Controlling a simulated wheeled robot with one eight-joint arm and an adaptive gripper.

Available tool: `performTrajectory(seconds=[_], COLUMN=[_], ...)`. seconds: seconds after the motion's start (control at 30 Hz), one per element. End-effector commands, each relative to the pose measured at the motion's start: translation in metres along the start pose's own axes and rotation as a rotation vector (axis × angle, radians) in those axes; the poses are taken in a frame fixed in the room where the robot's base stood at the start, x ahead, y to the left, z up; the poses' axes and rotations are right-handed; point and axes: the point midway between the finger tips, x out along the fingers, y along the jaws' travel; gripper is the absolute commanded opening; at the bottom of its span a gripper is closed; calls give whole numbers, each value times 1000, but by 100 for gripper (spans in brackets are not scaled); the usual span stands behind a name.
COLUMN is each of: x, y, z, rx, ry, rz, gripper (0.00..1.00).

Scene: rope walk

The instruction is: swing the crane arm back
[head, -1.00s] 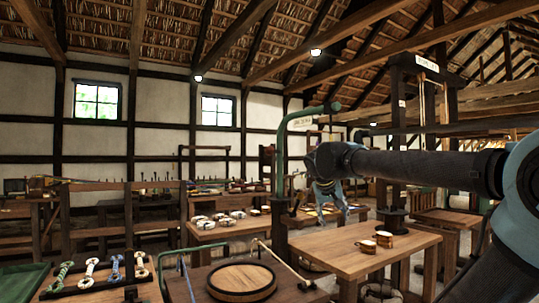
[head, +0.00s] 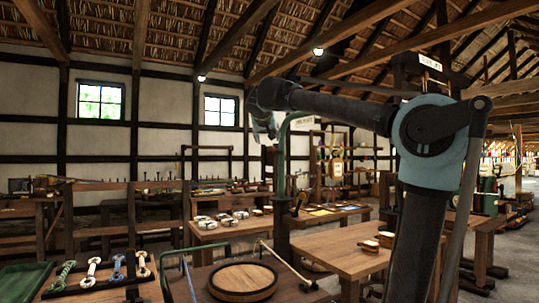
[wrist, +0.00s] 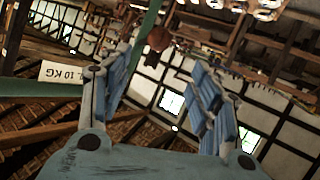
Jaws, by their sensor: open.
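The green crane (head: 281,165) stands behind the tables in the head view, a tall post whose top curves over to the right. My gripper (head: 266,128) is raised just left of that curved top, fingers pointing down; I cannot tell whether it touches. In the wrist view my gripper (wrist: 163,62) is open, with nothing between its blue-padded fingers. There a green bar (wrist: 150,42) runs past the left finger, and another green bar (wrist: 35,88) lies at the left edge. A round reddish-brown thing (wrist: 159,38) shows beyond the fingertips.
A wooden table (head: 335,246) with small cups (head: 378,243) stands before the crane. A round wooden board (head: 243,279) and a rack of rope pieces (head: 100,277) are in front. Roof beams (head: 330,35) cross overhead. Open floor (head: 510,265) shows at right.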

Motion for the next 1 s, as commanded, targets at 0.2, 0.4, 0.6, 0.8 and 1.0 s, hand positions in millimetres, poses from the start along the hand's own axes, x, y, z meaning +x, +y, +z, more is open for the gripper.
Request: performTrajectory(seconds=[0.2,0.4,0.6,0.8,1.0], x=[40,75,110,138,152], y=[3,4,3,3,4], z=[0,1,1,1,1], rx=[2,2,2,1,2], ry=[-1,-1,-1,-1,-1], rz=[4,5,4,3,4], gripper=[57,57,57,57,57])
